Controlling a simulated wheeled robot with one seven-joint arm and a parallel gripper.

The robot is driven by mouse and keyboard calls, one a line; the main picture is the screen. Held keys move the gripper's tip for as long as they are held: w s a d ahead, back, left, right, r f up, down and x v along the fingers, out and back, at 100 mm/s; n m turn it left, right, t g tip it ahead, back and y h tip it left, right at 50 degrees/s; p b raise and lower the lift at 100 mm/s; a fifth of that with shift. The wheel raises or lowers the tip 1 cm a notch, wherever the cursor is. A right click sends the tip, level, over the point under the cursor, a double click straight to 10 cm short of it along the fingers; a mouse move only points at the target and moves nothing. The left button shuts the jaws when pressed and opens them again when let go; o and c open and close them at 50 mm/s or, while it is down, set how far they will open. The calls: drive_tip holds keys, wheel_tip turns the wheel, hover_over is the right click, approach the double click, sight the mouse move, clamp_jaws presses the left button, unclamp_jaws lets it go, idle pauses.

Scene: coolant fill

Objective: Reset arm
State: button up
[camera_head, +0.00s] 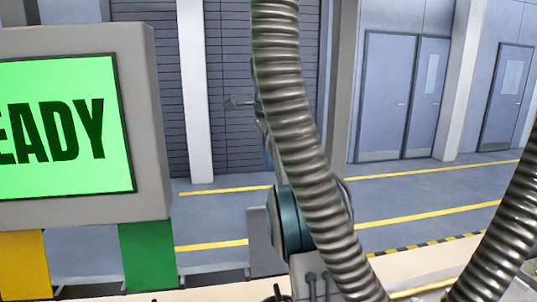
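What looks like my gripper (238,103) shows small at the upper middle, pointing left, in front of the dark slatted wall. Its fingers are too small to tell whether they are open or shut, and I see nothing held in it. Part of my arm, with a teal joint (290,222), shows below it. A thick ribbed metal hose (305,150) runs down in front and hides much of the arm.
A grey-framed screen (150,120) at left shows green with black letters "EADY", cut off by the edge. Yellow (24,265) and green (148,255) panels stand below it. A second ribbed hose (505,235) is at right. Floor with yellow lines and grey doors (400,95) lie behind.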

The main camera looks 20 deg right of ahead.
drive_tip(key=s+a+f+n+t+b, duration=0.1)
drive_tip(key=s+a+f+n+b, duration=0.1)
drive_tip(key=s+f+n, duration=0.7)
drive_tip(key=s+a+f+n+t+b, duration=0.2)
drive_tip(key=s+f+n, duration=0.8)
drive_tip(key=s+f, duration=0.8)
drive_tip(key=s+a+b, duration=0.1)
drive_tip(key=s, duration=0.1)
drive_tip(key=shift+s+f, duration=0.3)
drive_tip(key=shift+f, duration=0.1)
